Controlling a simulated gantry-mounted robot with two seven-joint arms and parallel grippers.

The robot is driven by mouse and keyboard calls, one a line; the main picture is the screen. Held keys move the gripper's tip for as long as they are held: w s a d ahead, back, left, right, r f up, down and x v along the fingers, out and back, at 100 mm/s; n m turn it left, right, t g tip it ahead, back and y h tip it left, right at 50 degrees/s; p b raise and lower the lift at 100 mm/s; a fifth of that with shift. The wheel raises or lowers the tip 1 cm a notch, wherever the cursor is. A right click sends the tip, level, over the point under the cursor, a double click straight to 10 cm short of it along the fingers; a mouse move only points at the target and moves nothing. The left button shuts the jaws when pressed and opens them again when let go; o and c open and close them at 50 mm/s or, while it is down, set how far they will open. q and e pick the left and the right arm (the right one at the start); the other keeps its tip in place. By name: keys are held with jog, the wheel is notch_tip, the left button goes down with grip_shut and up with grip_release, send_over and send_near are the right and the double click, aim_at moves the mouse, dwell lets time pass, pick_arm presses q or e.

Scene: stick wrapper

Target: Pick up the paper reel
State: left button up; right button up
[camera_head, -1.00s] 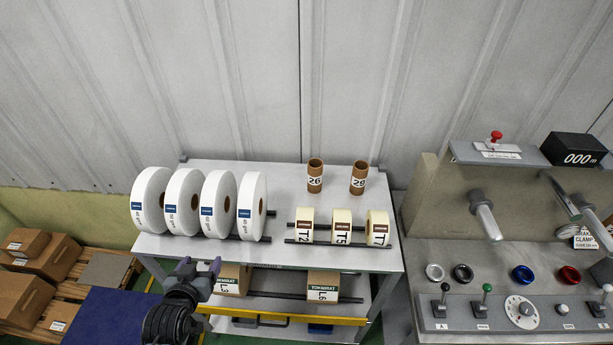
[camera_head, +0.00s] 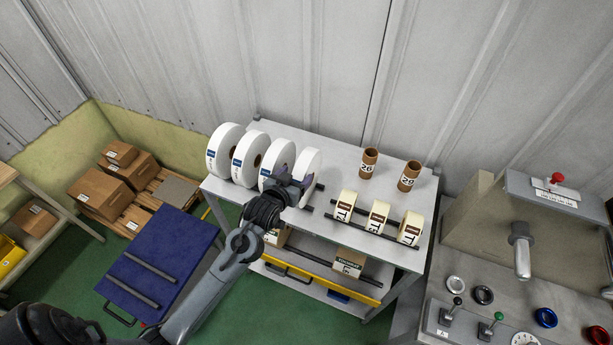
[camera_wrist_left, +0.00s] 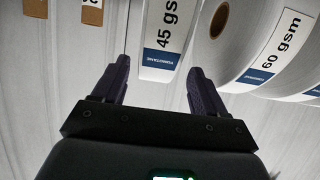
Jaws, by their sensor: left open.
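Several white paper reels stand in a row on the top shelf of the grey rack. The rightmost reel (camera_head: 307,166) is partly covered by my left gripper (camera_head: 288,181) in the head view. In the left wrist view this reel, labelled 45 gsm (camera_wrist_left: 168,38), shows between the two fingers of my left gripper (camera_wrist_left: 158,80). The fingers are apart, one on each side of its rim; I cannot tell whether they touch it. A neighbouring reel labelled 60 gsm (camera_wrist_left: 265,45) is close beside the right finger. My right gripper is not in view.
Three cream rolls (camera_head: 378,216) and two brown cores (camera_head: 369,163) share the shelf (camera_head: 330,165) to the right. A blue cart (camera_head: 160,255) stands at the left, boxes (camera_head: 100,190) behind it. A control machine (camera_head: 500,240) stands at the right.

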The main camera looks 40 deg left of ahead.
aim_at(303, 168)
pick_arm(q)
jog(key=shift+w+f+p, duration=0.1)
jog(key=shift+w+p, duration=0.2)
jog(key=shift+w, duration=0.25)
jog(key=p+x, duration=0.1)
jog(key=x, duration=0.2)
jog(key=shift+w+a+f, duration=0.1)
jog(key=shift+w+f, duration=0.1)
jog(key=shift+w, duration=0.35)
grip_shut()
jog(key=shift+r, duration=0.15)
